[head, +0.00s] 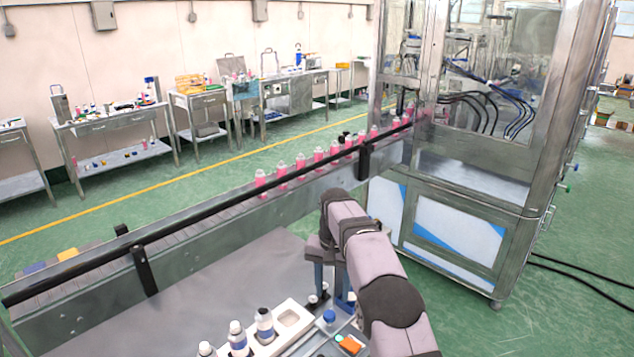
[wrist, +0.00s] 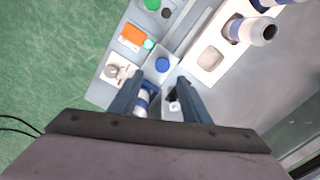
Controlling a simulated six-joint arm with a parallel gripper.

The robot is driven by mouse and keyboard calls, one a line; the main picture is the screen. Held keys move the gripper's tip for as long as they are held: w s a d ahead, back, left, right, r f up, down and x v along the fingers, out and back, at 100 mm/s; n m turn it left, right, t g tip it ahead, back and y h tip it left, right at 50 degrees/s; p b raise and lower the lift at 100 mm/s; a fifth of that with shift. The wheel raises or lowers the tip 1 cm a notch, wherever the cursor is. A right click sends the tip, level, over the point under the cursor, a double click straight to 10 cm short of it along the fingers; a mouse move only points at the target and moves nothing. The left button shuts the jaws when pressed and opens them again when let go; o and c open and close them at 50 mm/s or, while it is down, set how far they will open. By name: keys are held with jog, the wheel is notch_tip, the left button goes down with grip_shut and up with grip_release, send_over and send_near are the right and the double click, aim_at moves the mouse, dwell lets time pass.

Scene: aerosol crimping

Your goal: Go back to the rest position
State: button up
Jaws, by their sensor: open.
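My gripper (head: 330,296) points down over the workbench beside the conveyor. In the wrist view my gripper (wrist: 158,93) has its two blue-grey fingers spread apart. A small white-and-blue bottle (wrist: 141,103) shows between them, close to the left finger. A small white item with a dark part (wrist: 174,105) shows near the right finger. I see no grip on either one; how near they are in height is unclear.
A white rack (head: 290,318) holds white-and-blue bottles (head: 265,326) and has an empty slot. The conveyor's black rail (head: 215,215) and pink bottles (head: 261,180) run behind. A glazed machine (head: 455,225) stands right.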

jog(key=shift+s+d+r, duration=0.2)
jog(key=shift+s+d, duration=0.05)
jog(key=s+d+f+n, duration=0.1)
jog(key=s+d, duration=0.2)
jog(key=s, duration=0.8)
jog(key=s+d+f+n, duration=0.1)
jog(key=s+d, duration=0.2)
jog(key=s, duration=0.8)
jog(key=s+d+f+n, duration=0.1)
jog(key=s+d, duration=0.2)
jog(key=s, duration=0.8)
jog(key=shift+s+n, duration=0.35)
jog(key=shift+n, duration=0.05)
